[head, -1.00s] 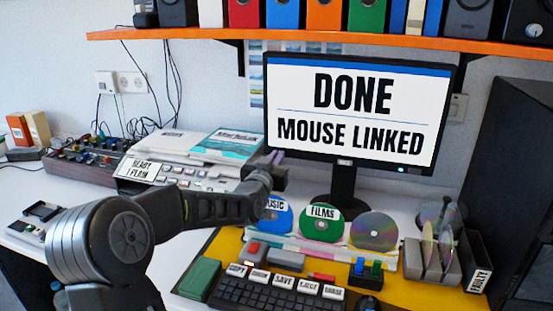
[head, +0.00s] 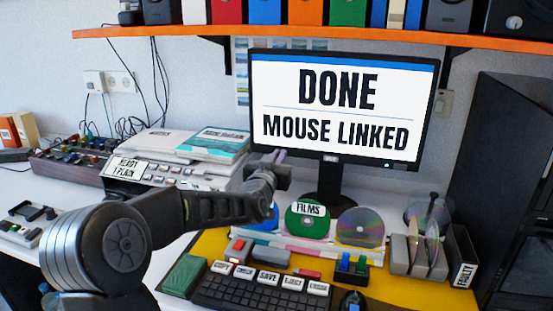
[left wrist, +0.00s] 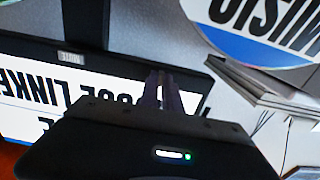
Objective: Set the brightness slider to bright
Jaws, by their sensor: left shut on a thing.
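I cannot pick out a brightness slider by any label in either view. The monitor (head: 342,110) reads DONE, MOUSE LINKED; it also shows upside down in the left wrist view (left wrist: 70,58). My left gripper (head: 277,158) is in front of the monitor's lower left corner, between the monitor and the printer-like device (head: 150,178). In the left wrist view the gripper (left wrist: 163,92) shows thin purplish fingers close together. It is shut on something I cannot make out. My right gripper is not in view.
A mixer-like panel (head: 75,160) with coloured knobs lies at left. A blue disc (head: 268,220), partly hidden by my arm, a green FILMS disc (head: 306,222) and a plain disc (head: 360,227) stand behind the keyboard (head: 260,295). An orange shelf (head: 300,38) runs above.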

